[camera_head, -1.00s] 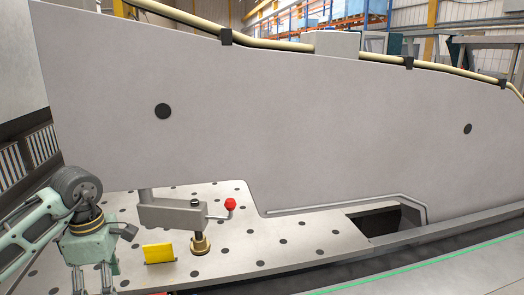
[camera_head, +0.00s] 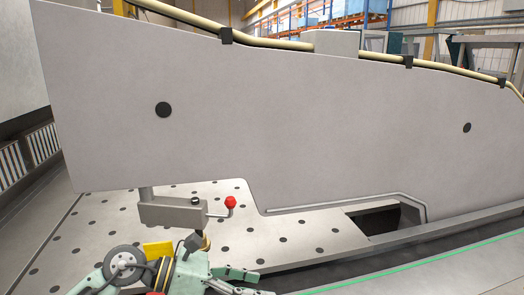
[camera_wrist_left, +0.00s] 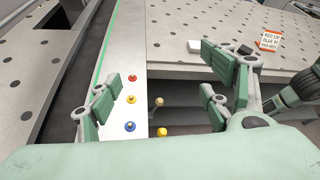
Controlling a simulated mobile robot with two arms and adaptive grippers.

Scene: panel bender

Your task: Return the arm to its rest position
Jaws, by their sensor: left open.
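My left arm is low in the head view, in front of the perforated table (camera_head: 285,240). Its pale green left gripper (camera_head: 245,281) points right, near the table's front edge. In the left wrist view the left gripper (camera_wrist_left: 165,82) shows two widely spread fingers with nothing between them. My right gripper is not in view.
A large grey panel (camera_head: 300,120) rises behind. The wrist view shows a lettered card (camera_wrist_left: 271,39) and several coloured buttons (camera_wrist_left: 131,126).

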